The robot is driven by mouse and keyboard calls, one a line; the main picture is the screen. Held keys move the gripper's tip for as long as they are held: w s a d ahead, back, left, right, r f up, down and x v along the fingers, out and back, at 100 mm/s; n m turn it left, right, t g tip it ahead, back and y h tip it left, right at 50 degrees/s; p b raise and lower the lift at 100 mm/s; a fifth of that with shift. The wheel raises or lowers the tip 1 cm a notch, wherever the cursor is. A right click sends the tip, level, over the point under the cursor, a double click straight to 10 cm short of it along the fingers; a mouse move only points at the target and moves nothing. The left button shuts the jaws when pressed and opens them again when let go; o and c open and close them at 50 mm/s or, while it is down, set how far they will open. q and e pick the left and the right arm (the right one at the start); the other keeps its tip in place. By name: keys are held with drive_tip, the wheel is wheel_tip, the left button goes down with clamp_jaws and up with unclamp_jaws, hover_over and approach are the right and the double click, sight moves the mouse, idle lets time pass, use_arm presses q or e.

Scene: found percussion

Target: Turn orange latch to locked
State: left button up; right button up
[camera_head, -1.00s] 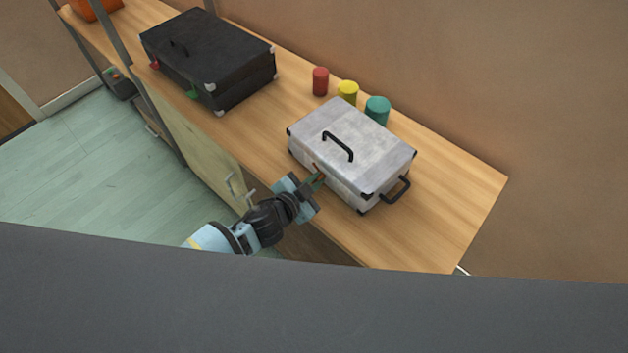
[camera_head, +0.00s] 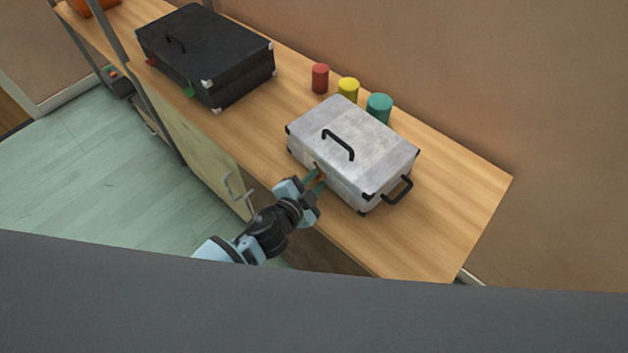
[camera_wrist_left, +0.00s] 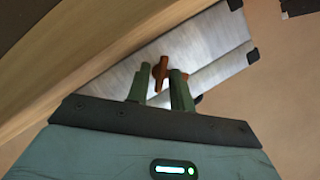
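The silver case (camera_head: 365,140) lies closed on the wooden counter, with a black handle on its lid. The orange latch (camera_wrist_left: 159,72) is on its front side. It shows only as a small orange spot in the head view (camera_head: 320,177). My left gripper (camera_head: 316,181) reaches the front of the case from the lower left. In the left wrist view its two green fingers (camera_wrist_left: 159,77) stand apart, one on each side of the latch, with gaps beside it. I cannot tell whether either finger touches it. My right gripper is in neither view.
A black case (camera_head: 205,60) with a red and a green latch stands at the left on the counter (camera_head: 450,220). A red (camera_head: 320,78), a yellow (camera_head: 348,89) and a teal cylinder (camera_head: 379,107) stand behind the silver case. The counter's right end is clear.

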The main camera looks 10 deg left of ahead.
use_arm(q)
drive_tip(key=shift+o, duration=0.4)
drive_tip(key=shift+s+a+r, duration=0.1)
drive_tip(key=shift+s+a, duration=0.05)
drive_tip(key=shift+s, duration=0.05)
drive_tip(key=v, duration=0.7)
drive_tip(key=shift+p, duration=0.35)
drive_tip(key=shift+o, duration=0.4)
drive_tip(key=shift+s, duration=0.15)
